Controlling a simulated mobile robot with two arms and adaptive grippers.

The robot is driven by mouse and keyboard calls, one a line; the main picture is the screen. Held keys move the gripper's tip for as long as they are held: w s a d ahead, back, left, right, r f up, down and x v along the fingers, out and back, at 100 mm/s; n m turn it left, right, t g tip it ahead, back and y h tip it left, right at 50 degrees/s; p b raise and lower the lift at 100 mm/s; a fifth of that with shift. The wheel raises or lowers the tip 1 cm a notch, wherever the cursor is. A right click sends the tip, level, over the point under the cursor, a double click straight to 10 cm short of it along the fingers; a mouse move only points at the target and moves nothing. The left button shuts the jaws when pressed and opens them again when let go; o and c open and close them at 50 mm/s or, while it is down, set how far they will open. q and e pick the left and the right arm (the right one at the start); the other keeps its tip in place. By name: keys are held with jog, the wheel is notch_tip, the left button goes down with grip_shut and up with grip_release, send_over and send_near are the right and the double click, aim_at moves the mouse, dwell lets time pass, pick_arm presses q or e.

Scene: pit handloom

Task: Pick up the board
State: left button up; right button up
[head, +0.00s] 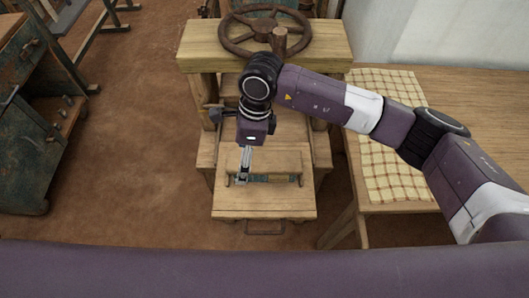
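A pale wooden board (283,162) lies low at the middle of the wooden stand, with a teal and brown strip along its front edge. It is the likeliest board of the task, but I cannot be sure. My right gripper (242,181) points down at the left part of this board, its fingers overlapping it in the head view. I cannot tell whether the fingers touch it or are open or shut. The gripper hides part of the board's left side. My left gripper is not in view.
A lower wooden ledge (265,205) with a handle (265,230) is in front. A table (480,95) with a checked cloth (383,180) stands right.

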jog(key=t+h, duration=0.1)
jog(key=h, duration=0.1)
send_over(264, 160)
jog(key=shift+s+a+r, duration=0.1)
jog(key=shift+s+a, duration=0.2)
jog(key=shift+s, duration=0.15)
jog(key=shift+w+d+f, duration=0.1)
jog(key=shift+d+f, duration=0.15)
jog(key=f+p, duration=0.1)
jog(key=f, duration=0.1)
jog(key=f+p, duration=0.1)
jog(key=f, duration=0.1)
jog(key=f+p, duration=0.1)
jog(key=f, duration=0.1)
jog(key=shift+w+d+f, duration=0.1)
jog(key=shift+w, duration=0.15)
jog(key=shift+f, duration=0.45)
jog(key=c, duration=1.3)
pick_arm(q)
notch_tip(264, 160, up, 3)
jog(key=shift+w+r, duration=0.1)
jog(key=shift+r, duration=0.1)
pick_arm(e)
jog(key=shift+c, duration=0.4)
jog(key=shift+r, duration=0.15)
